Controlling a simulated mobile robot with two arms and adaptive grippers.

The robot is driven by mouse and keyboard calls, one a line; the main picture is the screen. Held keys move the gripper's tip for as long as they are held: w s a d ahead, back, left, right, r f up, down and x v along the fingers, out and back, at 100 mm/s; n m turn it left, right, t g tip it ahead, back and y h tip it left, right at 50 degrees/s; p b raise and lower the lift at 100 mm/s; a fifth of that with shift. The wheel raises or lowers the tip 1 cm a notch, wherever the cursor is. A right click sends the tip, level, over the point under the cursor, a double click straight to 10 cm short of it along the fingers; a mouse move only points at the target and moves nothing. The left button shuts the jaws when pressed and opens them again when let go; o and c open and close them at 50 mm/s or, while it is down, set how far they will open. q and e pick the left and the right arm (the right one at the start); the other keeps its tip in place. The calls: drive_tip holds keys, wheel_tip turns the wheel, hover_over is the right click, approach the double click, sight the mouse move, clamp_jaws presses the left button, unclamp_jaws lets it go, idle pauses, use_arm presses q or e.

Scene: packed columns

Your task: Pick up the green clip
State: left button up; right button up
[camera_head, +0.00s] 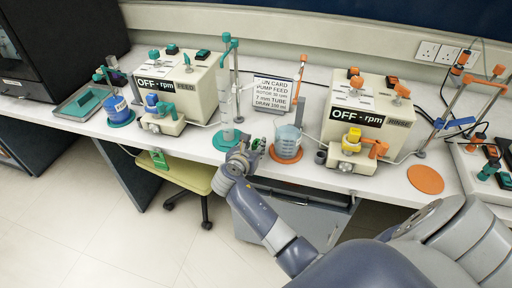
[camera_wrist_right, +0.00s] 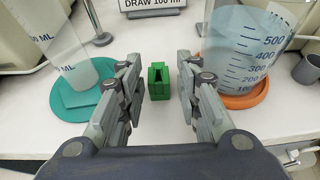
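A small green clip (camera_wrist_right: 158,84) stands on the white bench, centred in the right wrist view. My right gripper (camera_wrist_right: 160,92) is open, with one finger on each side of the clip and a visible gap to both. In the head view the gripper (camera_head: 243,152) is at the bench's front edge, and the clip (camera_head: 257,145) shows just beside it, partly hidden. My left gripper is not in view.
A graduated cylinder (camera_wrist_right: 70,45) on a teal base is close left of the fingers, and a beaker (camera_wrist_right: 240,50) on an orange disc is close right. Two pump boxes (camera_head: 185,85) and (camera_head: 368,108) stand behind. A sign (camera_head: 271,94) stands at the back.

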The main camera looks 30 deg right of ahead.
sight(256, 146)
drive_tip(key=x, duration=0.5)
drive_tip(key=shift+w+a+f, duration=0.1)
drive_tip(key=shift+f, duration=0.15)
drive_tip(key=c, duration=0.6)
